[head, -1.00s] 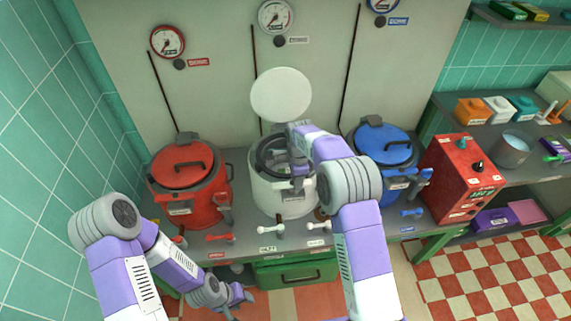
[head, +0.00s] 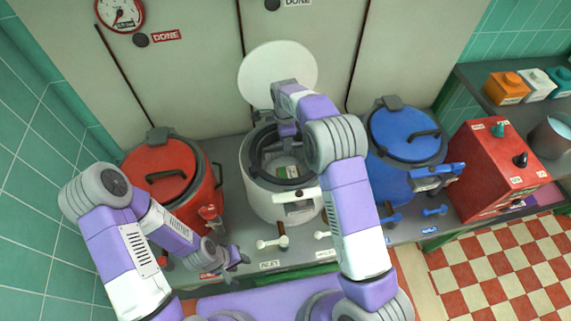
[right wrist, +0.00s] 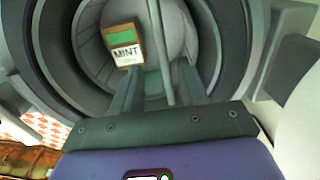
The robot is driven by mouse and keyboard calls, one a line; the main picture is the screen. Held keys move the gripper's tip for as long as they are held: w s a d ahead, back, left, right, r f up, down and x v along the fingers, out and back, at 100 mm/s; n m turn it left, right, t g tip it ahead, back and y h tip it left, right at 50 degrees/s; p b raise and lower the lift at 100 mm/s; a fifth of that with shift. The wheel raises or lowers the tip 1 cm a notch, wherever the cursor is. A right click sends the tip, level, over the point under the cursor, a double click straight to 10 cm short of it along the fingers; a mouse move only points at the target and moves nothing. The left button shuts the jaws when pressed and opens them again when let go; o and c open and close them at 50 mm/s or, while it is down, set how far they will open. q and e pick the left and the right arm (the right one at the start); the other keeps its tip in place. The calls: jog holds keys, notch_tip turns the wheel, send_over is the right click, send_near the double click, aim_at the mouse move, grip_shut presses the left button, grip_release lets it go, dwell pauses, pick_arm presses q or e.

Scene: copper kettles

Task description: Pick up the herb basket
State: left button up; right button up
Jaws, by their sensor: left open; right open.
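A small box (right wrist: 124,47) with a green panel and a white MINT label is inside the open white kettle (head: 252,183); I take it as the herb basket. It also shows in the head view (head: 287,172). A thin pale rod (right wrist: 160,50) runs up beside it in the right wrist view. My right gripper (right wrist: 159,66) is open and points into the kettle, its fingers apart and empty, the box ahead and to the left. My left gripper (head: 241,258) is open and empty at the counter's front, below the red kettle (head: 160,172).
The white kettle's round lid (head: 278,75) stands raised behind it. A blue kettle (head: 400,150) is to the right, then a red control box (head: 490,170). Small valve handles line the counter front. A side shelf holds orange, white and teal containers.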

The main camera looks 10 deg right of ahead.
jog(key=f, duration=0.4)
jog(key=f+b, duration=0.1)
jog(key=f, duration=0.1)
jog(key=shift+w, duration=0.25)
grip_shut()
jog(key=shift+r, duration=0.1)
dwell(1.0)
